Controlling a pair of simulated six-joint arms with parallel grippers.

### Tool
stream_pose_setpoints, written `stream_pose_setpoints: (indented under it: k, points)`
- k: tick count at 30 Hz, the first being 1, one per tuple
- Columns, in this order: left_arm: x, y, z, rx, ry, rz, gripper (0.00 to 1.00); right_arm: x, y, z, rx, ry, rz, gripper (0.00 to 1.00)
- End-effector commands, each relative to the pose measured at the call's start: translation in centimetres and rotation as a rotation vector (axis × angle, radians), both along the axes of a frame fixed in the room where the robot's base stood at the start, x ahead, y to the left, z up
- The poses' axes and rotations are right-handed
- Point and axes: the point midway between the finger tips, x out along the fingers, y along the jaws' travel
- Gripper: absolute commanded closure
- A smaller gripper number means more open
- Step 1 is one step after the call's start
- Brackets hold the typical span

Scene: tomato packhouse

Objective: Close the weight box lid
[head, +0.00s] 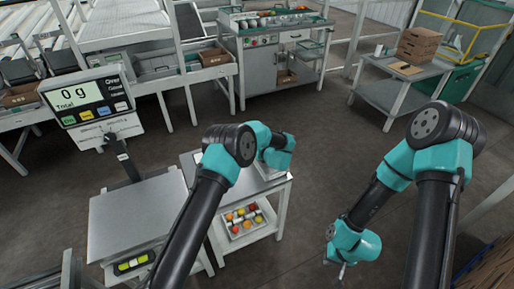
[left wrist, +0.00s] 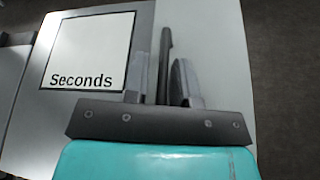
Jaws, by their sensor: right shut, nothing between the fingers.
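I cannot pick out the weight box or its lid for certain in either view. In the left wrist view my left gripper (left wrist: 163,85) has its fingers apart above a pale grey table top. A narrow dark bar (left wrist: 166,55) shows between the fingers; I cannot tell what it is or whether they touch it. In the head view my left arm hides this gripper's fingers and part of the small table (head: 283,186) under it. My right gripper (head: 343,270) is shut and empty, low over open floor at the bottom right.
A white square marked "Seconds" (left wrist: 88,52) lies left of my left fingers. A scale (head: 140,210) with a display reading 0 g (head: 82,97) stands left of the small table. A tray of tomatoes (head: 235,230) sits on its lower shelf.

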Motion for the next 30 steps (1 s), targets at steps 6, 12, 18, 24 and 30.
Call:
stream_pose_setpoints:
  k: [6,12,18,24,30]
  points:
    - [0.1,-0.1,0.2,-0.001,-0.003,-0.001,0.64,0.0,0.0,0.0,0.0,0.0,0.0,1.0]
    - [-0.1,-0.2,0.3,-0.002,-0.004,-0.002,0.64,0.0,0.0,0.0,0.0,0.0,0.0,1.0]
    - [-1.3,-1.3,1.0,-0.002,-0.005,-0.003,0.64,0.0,0.0,0.0,0.0,0.0,0.0,1.0]
    - [-3.9,-3.2,2.3,-0.001,-0.004,-0.003,0.64,0.0,0.0,0.0,0.0,0.0,0.0,1.0]
    - [-6.8,-5.4,3.7,-0.001,-0.003,-0.004,0.64,0.0,0.0,0.0,0.0,0.0,0.0,1.0]
